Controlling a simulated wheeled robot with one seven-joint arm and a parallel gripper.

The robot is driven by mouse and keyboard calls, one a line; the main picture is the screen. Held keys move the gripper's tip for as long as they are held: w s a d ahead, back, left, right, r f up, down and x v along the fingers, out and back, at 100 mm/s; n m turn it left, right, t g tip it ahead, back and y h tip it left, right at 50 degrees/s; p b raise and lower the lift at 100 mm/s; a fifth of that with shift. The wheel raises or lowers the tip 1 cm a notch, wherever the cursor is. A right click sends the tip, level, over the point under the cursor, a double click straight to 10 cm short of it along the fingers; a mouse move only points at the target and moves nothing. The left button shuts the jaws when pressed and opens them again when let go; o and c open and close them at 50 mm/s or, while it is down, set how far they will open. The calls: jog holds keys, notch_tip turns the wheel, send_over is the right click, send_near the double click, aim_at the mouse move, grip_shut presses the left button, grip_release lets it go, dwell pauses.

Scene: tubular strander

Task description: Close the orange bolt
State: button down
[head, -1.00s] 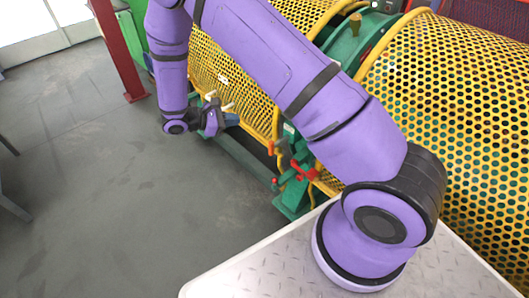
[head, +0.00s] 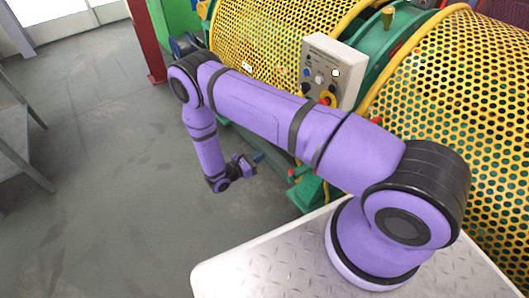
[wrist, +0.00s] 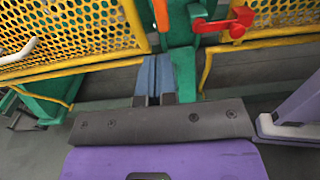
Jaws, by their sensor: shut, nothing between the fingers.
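I cannot tell whether the bolt is open or closed. My gripper (wrist: 153,62) has its blue-grey fingers together with nothing between them, below and left of the handle and apart from it. In the head view my gripper (head: 256,157) is low, left of the machine's green base. My arm hides much of the bolt area there.
Yellow perforated guards (head: 450,90) cover the machine. A grey control box (head: 333,70) with buttons stands behind my arm. A red post (head: 147,40) rises at the back left. Open grey floor (head: 110,170) lies left of my gripper.

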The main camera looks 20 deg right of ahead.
jog(key=w+d, duration=0.2)
jog(key=d, duration=1)
jog(key=shift+w, duration=0.15)
jog(key=shift+w+d, duration=0.25)
jog(key=shift+d, duration=1)
jog(key=shift+w+d, duration=0.25)
jog(key=shift+d, duration=1)
jog(key=shift+d+r, duration=0.1)
jog(key=shift+a, duration=0.4)
jog(key=s+a, duration=0.2)
jog(key=a, duration=1.1)
jog(key=shift+s+a, duration=0.35)
jog(key=shift+s, duration=0.05)
